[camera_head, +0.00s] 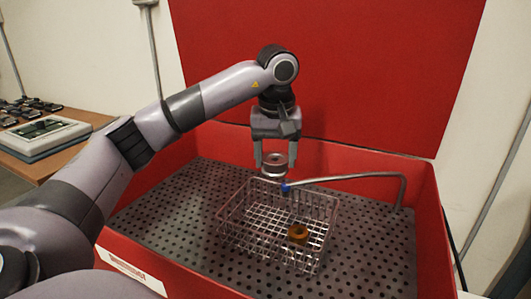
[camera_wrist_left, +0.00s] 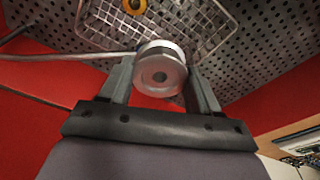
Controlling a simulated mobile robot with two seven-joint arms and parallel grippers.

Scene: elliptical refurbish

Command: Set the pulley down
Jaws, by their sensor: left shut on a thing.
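My left gripper (camera_head: 274,157) is shut on a silver, round pulley (camera_head: 273,165) with a hole in its middle. The pulley is held above the far left part of a wire basket (camera_head: 233,214), near its rim. In the left wrist view the pulley (camera_wrist_left: 160,70) sits between the two fingers of the left gripper (camera_wrist_left: 162,82). An orange-brown ring-shaped part (camera_head: 298,234) lies in the basket, toward its near right; it also shows in the left wrist view (camera_wrist_left: 134,5). My right gripper is not in view.
The basket stands on a perforated dark floor (camera_head: 370,235) inside a red-walled basin (camera_head: 426,215). A bent metal pipe with a blue tip (camera_head: 350,178) reaches over the basket, close to the pulley. A wooden table (camera_head: 85,117) with devices stands at the left.

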